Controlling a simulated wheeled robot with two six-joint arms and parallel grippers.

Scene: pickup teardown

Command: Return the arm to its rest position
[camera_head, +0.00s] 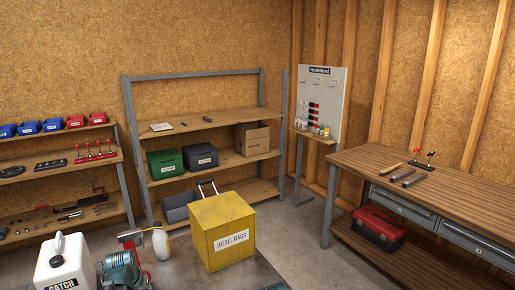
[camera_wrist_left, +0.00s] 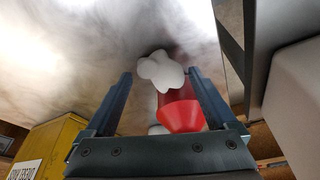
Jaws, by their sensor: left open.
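My left gripper (camera_wrist_left: 159,74) shows in the left wrist view, with its two dark fingers spread apart. A red tapered part (camera_wrist_left: 182,112) and a white lumpy piece (camera_wrist_left: 160,70) appear in the gap between the fingers. I cannot tell how far beyond the fingertips they are, and neither finger is clearly closed on them. The yellow rag box (camera_wrist_left: 48,142) is at the lower left of that view. Neither gripper shows in the head view. My right gripper is in no view.
The yellow box (camera_head: 222,232) stands on a grey surface (camera_head: 185,272). A white catch container (camera_head: 64,262), a teal machine part (camera_head: 122,270) and a white rounded piece (camera_head: 161,243) are left of it. Shelves (camera_head: 205,120) and a wooden workbench (camera_head: 440,190) stand behind and right, with open floor between.

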